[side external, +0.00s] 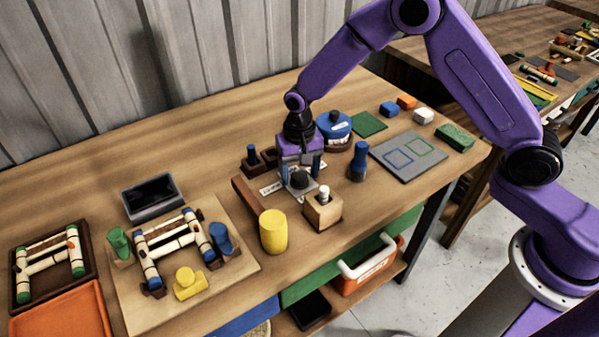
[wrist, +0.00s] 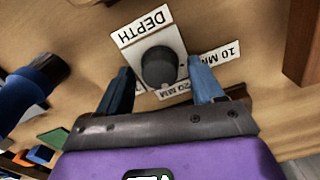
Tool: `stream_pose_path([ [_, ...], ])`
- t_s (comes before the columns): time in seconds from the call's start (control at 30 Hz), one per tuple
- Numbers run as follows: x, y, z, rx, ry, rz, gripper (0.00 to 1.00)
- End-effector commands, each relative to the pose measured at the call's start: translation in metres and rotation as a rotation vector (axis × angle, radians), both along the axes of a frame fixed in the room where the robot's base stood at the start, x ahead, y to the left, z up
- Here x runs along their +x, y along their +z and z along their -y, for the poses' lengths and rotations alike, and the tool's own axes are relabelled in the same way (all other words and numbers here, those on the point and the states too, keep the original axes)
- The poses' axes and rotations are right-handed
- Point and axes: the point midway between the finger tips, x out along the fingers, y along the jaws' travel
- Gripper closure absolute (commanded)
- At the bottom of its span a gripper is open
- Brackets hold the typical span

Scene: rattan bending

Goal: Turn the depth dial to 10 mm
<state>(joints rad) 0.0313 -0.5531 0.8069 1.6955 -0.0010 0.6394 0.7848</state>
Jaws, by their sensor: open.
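The depth dial (wrist: 160,67) is a dark round knob on a pale square plate. In the wrist view a DEPTH label (wrist: 142,26) lies on one side of it, a 10 MM label (wrist: 221,55) to its right and a partly hidden 20 MM label (wrist: 180,93) nearer my gripper. My gripper (wrist: 159,69) is open, with one blue finger on each side of the knob and gaps showing. In the side view my gripper (side external: 300,174) points down over the dial (side external: 299,181). I cannot make out the knob's pointer.
A wooden block with a white peg (side external: 323,205), a yellow cylinder (side external: 273,231) and a blue peg-shaped piece (side external: 359,161) stand close around the dial. A blue round container (side external: 334,128) is behind it. A grey mat (side external: 408,158) lies to the right.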

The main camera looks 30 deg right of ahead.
Motion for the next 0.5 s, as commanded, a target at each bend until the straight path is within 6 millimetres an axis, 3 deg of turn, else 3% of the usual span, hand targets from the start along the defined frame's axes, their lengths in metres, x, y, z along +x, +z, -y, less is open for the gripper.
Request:
stream_pose_path([
  [0.4, 0.0002, -0.0076, 0.0, 0.001, 0.0, 0.001, 0.33],
  [0.5, 0.0001, -0.0075, -0.0001, 0.001, 0.0, 0.001, 0.66],
])
